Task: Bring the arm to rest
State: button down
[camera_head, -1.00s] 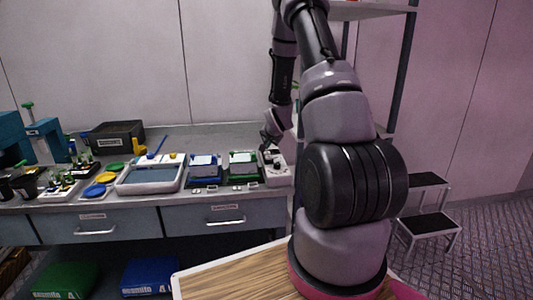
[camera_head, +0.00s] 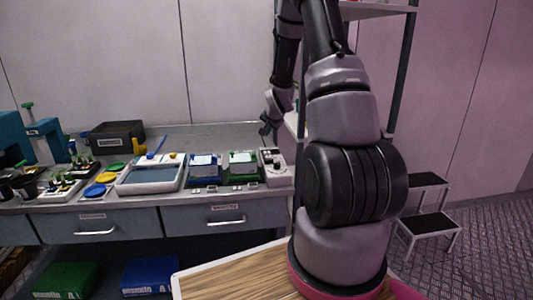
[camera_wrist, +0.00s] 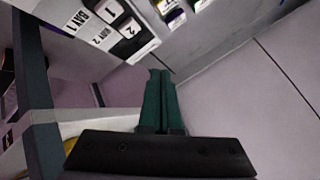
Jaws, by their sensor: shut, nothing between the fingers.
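My arm rises from my base in the head view and bends over toward the bench. My gripper (camera_head: 266,130) hangs above the right end of the bench, over a white device with dark round parts (camera_head: 274,167). In the wrist view my gripper (camera_wrist: 160,72) shows two green fingers pressed together with nothing between them. A white panel labelled BAY 1 and BAY 2 (camera_wrist: 88,30) lies at the upper left of that view. The gripper appears apart from the bench and the device.
The bench (camera_head: 205,138) also carries a grey-white tray (camera_head: 122,186), blue (camera_head: 205,182) and green (camera_head: 243,182) devices and a black bin (camera_head: 112,134). A shelf rack (camera_head: 404,75) stands behind my arm. A step stool (camera_head: 428,222) is at the right.

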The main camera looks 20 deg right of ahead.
jog(key=s+a+r+n, duration=0.1)
jog(key=s+a+r, duration=0.4)
jog(key=r, duration=0.5)
jog(key=s+a+r+n, duration=0.2)
jog(key=s+a+r, duration=0.1)
jog(key=s+r, duration=0.6)
jog(key=s+a+r+n+y, duration=0.1)
jog(key=s+a+r, duration=0.1)
jog(key=s, duration=0.5)
jog(key=s+a+r+n+g+y, duration=0.1)
jog(key=s+a+r, duration=0.2)
jog(key=s, duration=0.4)
jog(key=s+a+r+n+y, duration=0.1)
jog(key=s+a+r+n, duration=0.1)
jog(key=s+a, duration=0.3)
jog(key=s+r, duration=0.1)
jog(key=s, duration=0.1)
jog(key=shift+s+r+g+y, duration=0.2)
jog(key=shift+s+g+y, duration=0.1)
jog(key=shift+s+g, duration=0.1)
jog(key=shift+d, duration=0.1)
